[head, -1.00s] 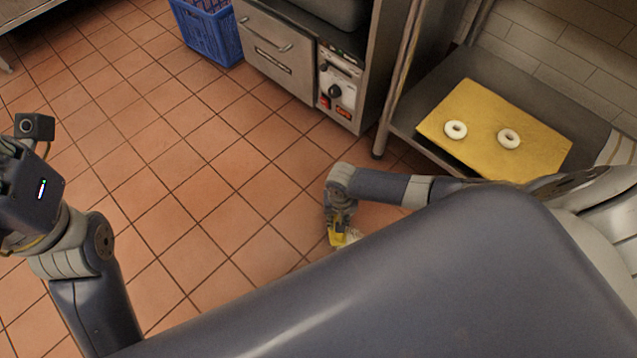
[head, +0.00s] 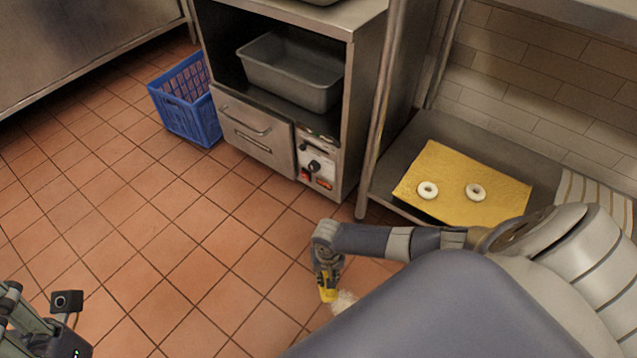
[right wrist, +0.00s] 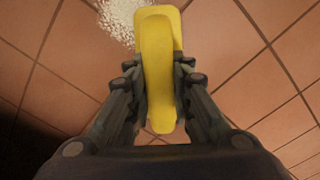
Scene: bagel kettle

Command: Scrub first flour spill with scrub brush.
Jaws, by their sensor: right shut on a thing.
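My right gripper (right wrist: 158,95) is shut on the yellow scrub brush (right wrist: 160,65), with a finger on each side of its handle. In the head view the brush (head: 328,293) is held low over the tiled floor. A white flour spill (right wrist: 122,18) lies on the floor by the brush's far end in the right wrist view. In the head view the spill (head: 344,301) shows just right of the brush, partly hidden by my body. I cannot tell whether the bristles touch the floor. My left arm shows at the lower left; its fingertips are not visible.
A blue crate (head: 186,113) stands on the floor beside a steel cabinet (head: 258,134) holding a grey pan (head: 291,75). A low steel shelf (head: 405,152) at the right bears a yellow board (head: 450,207) with two white bagels. The floor at the left is clear.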

